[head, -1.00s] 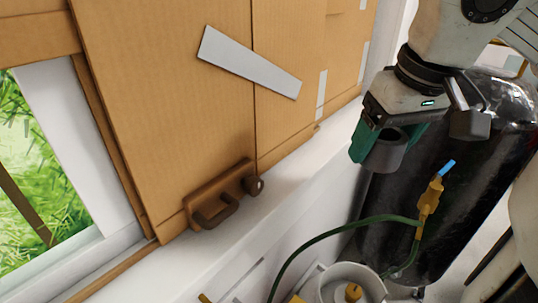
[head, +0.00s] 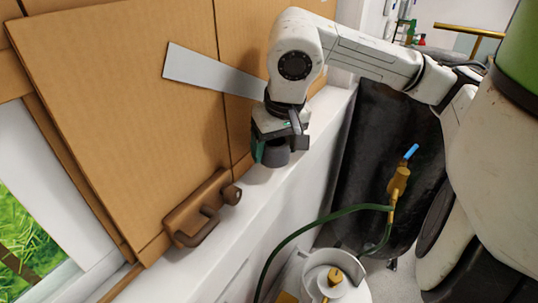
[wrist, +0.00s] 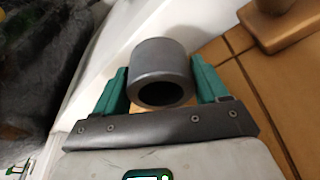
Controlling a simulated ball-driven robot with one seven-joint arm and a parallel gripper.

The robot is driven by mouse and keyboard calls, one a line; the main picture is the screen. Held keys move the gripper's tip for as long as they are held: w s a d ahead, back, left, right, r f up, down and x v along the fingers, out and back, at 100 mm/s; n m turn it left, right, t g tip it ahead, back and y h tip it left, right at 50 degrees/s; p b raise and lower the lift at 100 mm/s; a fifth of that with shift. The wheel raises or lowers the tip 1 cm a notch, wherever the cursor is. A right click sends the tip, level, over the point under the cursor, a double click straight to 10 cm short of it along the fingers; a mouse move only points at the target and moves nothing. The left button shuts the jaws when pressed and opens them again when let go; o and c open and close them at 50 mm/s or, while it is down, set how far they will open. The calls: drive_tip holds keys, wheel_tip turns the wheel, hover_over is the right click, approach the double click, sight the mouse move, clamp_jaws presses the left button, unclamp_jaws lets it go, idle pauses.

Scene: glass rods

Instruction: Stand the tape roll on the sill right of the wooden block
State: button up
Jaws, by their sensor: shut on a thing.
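My gripper (head: 268,148) is shut on the tape roll (head: 277,155), a short dark grey hollow cylinder. In the wrist view, the green fingers of my gripper (wrist: 163,82) clasp the tape roll (wrist: 160,62) from both sides, and its open end faces the camera. The roll is over or at the white sill (head: 252,200), right of the brown wooden block (head: 200,205). I cannot tell whether it touches the sill. The block has a handle and a round knob, lies against the cardboard, and partly shows in the wrist view (wrist: 282,22).
Cardboard panels (head: 120,120) with a grey strip (head: 205,72) rise behind the sill. The sill between block and roll is clear.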

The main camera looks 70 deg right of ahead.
sight(269, 174)
drive_tip(key=shift+w+d+f, duration=0.15)
drive_tip(key=shift+w+f, duration=0.25)
drive_tip(key=shift+f, duration=0.15)
drive_tip(key=p+x, duration=0.1)
drive_tip(key=x, duration=0.2)
drive_tip(key=shift+w, duration=0.1)
drive_tip(key=shift+f, duration=0.5)
drive_tip(key=shift+f+b, duration=0.2)
drive_tip(key=shift+b, duration=0.15)
drive_tip(key=o, duration=0.9)
drive_tip(key=shift+r, duration=0.15)
drive_tip(key=shift+r+p, duration=0.2)
drive_tip(key=shift+p, duration=0.3)
drive_tip(key=b+v, duration=0.1)
drive_tip(key=v, duration=0.5)
drive_tip(key=b+v, duration=0.1)
drive_tip(key=v, duration=0.4)
drive_tip(key=shift+a+r, duration=0.3)
drive_tip(key=shift+r, duration=0.05)
